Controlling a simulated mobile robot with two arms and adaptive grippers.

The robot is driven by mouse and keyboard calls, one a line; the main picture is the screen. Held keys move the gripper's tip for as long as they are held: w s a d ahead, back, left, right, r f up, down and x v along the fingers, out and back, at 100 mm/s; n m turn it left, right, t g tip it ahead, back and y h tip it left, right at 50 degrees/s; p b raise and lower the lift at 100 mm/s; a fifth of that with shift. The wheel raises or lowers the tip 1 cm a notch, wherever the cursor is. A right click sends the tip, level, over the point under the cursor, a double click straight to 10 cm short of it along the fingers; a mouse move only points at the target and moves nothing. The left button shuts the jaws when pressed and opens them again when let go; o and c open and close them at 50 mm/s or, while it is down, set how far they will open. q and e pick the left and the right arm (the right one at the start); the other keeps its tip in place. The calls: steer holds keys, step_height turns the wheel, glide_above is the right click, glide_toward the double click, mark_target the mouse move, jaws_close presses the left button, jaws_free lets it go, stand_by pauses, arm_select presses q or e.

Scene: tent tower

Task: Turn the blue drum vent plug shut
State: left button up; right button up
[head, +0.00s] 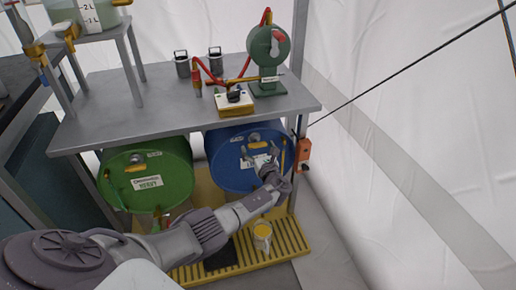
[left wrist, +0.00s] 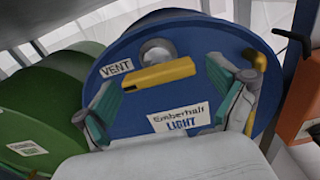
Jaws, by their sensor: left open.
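The blue drum (head: 222,160) lies on its side under the grey bench, its round end facing me. Its vent plug (left wrist: 150,75) has a yellow bar handle, lying nearly level and slightly tilted, just below a round grey fitting (left wrist: 157,50). A "VENT" label (left wrist: 116,68) is left of it. The yellow handle also shows in the head view (head: 257,145). My left gripper (head: 268,168) is open in front of the drum's end. In the left wrist view its two teal fingers (left wrist: 164,90) stand on either side of the handle; contact cannot be told. My right gripper is not in view.
A green drum (head: 148,172) lies to the left. The bench top (head: 150,98) overhangs both drums. A bench leg and an orange box (head: 304,154) stand close on the right. A yellow slatted pallet (head: 285,243) with a yellow-topped cup (head: 262,236) is below.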

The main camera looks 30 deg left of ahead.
arm_select(q)
steer(key=v, duration=1.2)
steer(key=shift+s, duration=0.1)
